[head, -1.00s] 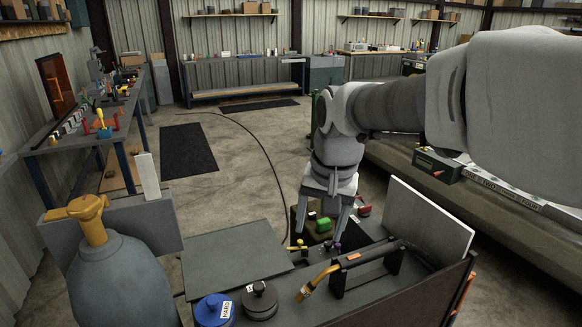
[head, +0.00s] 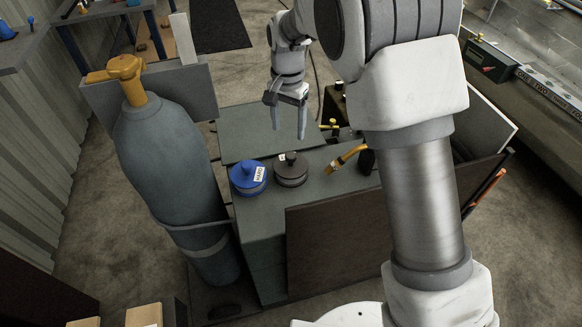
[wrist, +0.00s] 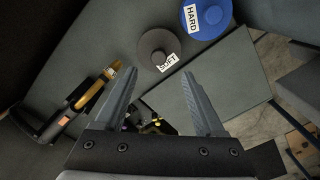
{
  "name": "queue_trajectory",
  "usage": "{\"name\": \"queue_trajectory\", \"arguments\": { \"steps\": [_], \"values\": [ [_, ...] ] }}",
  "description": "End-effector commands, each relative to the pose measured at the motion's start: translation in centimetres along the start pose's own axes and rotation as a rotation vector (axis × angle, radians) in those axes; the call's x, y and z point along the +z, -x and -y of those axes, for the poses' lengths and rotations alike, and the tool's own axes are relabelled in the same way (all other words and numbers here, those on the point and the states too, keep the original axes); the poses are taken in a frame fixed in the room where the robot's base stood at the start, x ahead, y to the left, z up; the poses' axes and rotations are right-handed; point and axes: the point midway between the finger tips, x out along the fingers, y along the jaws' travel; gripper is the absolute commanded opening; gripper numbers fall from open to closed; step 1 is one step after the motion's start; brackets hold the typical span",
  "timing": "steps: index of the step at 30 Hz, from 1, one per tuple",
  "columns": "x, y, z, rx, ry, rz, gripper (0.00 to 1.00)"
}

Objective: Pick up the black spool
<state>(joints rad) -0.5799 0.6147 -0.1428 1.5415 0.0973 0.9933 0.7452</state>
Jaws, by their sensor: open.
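The black spool (head: 291,170) stands on the grey cart top, just right of a blue spool (head: 248,177) labelled HARD. In the wrist view the black spool (wrist: 159,50) carries a white label reading SOFT, and the blue spool (wrist: 207,17) is beside it. My gripper (head: 289,134) is open and empty, above the cart top behind the black spool. In the wrist view the fingers of my gripper (wrist: 158,76) point toward the black spool, which lies beyond the fingertips and is not between them.
A grey gas cylinder (head: 168,160) with a yellow valve stands left of the cart. A torch with a yellow nozzle (head: 346,158) lies right of the spools, partly hidden by my arm. A flat grey panel (head: 245,130) extends behind the spools.

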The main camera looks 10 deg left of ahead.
Motion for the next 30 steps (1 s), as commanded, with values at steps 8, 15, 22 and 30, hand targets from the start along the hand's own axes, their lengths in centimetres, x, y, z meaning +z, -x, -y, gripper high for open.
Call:
{"name": "queue_trajectory", "arguments": {
  "steps": [8,15,22,30],
  "values": [
    [0.0,-5.4,0.0,0.001,-0.001,0.002,0.71],
    [-0.1,-7.0,-0.1,0.0,0.0,0.001,0.71],
    [-0.9,-10.2,-0.2,0.001,-0.001,0.002,0.71],
    [-0.9,-11.8,-0.1,-0.003,0.0,-0.002,0.71]
  ]
}}
